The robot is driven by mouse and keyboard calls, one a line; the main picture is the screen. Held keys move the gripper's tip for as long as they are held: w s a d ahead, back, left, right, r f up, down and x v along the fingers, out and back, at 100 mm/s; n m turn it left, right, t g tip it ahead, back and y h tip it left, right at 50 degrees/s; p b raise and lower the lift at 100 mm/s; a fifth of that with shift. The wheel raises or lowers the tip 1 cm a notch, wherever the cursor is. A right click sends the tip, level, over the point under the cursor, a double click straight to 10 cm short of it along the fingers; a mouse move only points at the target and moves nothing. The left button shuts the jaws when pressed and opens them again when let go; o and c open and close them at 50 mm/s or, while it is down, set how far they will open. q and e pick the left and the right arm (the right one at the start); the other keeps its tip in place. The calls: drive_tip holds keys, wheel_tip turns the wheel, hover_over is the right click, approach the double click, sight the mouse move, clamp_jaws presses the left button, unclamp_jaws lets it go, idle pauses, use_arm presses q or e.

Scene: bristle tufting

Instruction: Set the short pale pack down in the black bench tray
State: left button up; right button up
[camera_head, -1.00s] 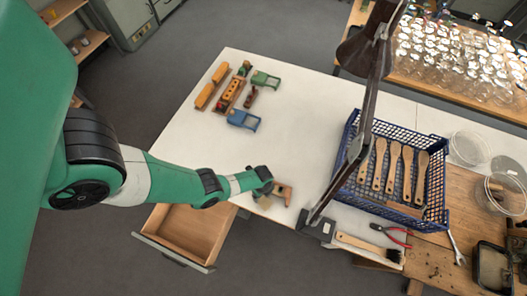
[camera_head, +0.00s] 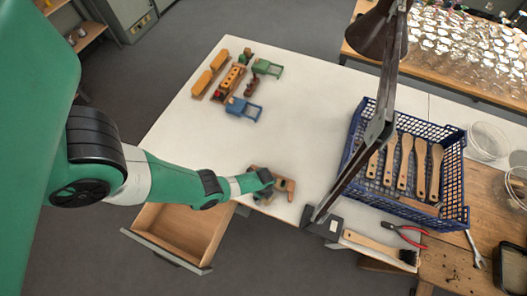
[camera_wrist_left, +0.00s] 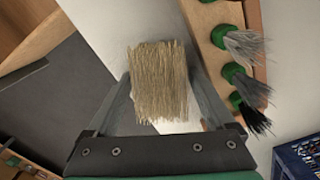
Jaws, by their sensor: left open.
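The short pale pack (camera_wrist_left: 160,85) is a block of straw-coloured bristles in the left wrist view. It lies between the two spread fingers of my left gripper (camera_wrist_left: 160,98), which is open. In the head view my left gripper (camera_head: 263,191) is at the front edge of the white table, and it mostly hides the pack. I cannot tell whether the fingers touch it. The black bench tray (camera_head: 514,268) is at the lower right edge of the head view, partly cut off, far from the gripper. My right gripper is not in view.
A wooden rack (camera_head: 285,184) beside the gripper holds grey and black tufts in green cups (camera_wrist_left: 232,72). An open drawer (camera_head: 180,232) juts out below.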

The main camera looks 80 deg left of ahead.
use_arm(q)
clamp_jaws()
drive_tip(key=shift+r, duration=0.2)
drive_tip(key=shift+r+p, duration=0.25)
drive_tip(key=shift+p, duration=0.15)
drive_tip(key=r+p, duration=0.4)
drive_tip(key=shift+s+d, duration=0.1)
drive_tip(key=shift+d, duration=0.15)
drive_tip(key=s+d+r+p, duration=0.3)
drive_tip(key=d+r+p, duration=0.5)
drive_tip(key=d, duration=0.5)
drive_tip(key=shift+s+p, duration=0.15)
drive_tip(key=shift+p, duration=0.45)
